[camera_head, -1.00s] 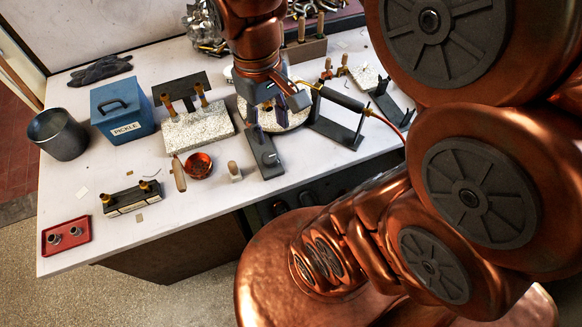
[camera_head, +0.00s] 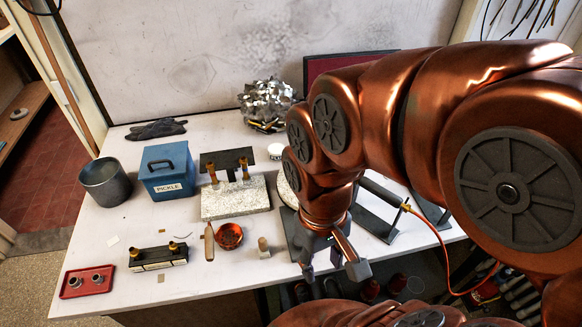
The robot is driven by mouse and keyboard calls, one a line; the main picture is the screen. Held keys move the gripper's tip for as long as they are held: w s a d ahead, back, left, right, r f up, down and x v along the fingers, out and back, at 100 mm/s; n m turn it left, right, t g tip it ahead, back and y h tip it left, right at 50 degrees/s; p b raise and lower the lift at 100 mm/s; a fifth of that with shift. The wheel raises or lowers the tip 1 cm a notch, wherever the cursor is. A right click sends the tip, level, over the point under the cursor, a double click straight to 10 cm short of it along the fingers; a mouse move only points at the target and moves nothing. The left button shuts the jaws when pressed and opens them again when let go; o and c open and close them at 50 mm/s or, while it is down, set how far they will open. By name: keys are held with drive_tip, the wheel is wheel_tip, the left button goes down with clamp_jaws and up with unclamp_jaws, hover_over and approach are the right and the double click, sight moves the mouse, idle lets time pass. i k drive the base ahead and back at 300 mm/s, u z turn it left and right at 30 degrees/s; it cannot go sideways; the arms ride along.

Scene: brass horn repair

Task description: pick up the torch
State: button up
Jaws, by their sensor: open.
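The torch (camera_head: 384,192) rests on a black stand (camera_head: 376,226) at the right of the bench. Its dark handle, brass fitting and orange hose (camera_head: 440,243) show; its front end is hidden behind my arm. My gripper (camera_head: 334,270) points down with its fingers spread, empty, near the bench's front edge. In the picture it is left of and below the torch, apart from it.
A granite block (camera_head: 236,199) with brass fittings, a blue pickle box (camera_head: 168,170), a grey pot (camera_head: 105,182) and a copper bowl (camera_head: 229,236) stand to the left. A red tray (camera_head: 87,281) lies at the front left. Crumpled metal (camera_head: 267,105) sits at the back.

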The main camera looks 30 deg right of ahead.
sight(386, 195)
drive_tip(key=u, duration=1.55)
drive_tip(key=k, duration=1.35)
drive_tip(key=z, duration=0.2)
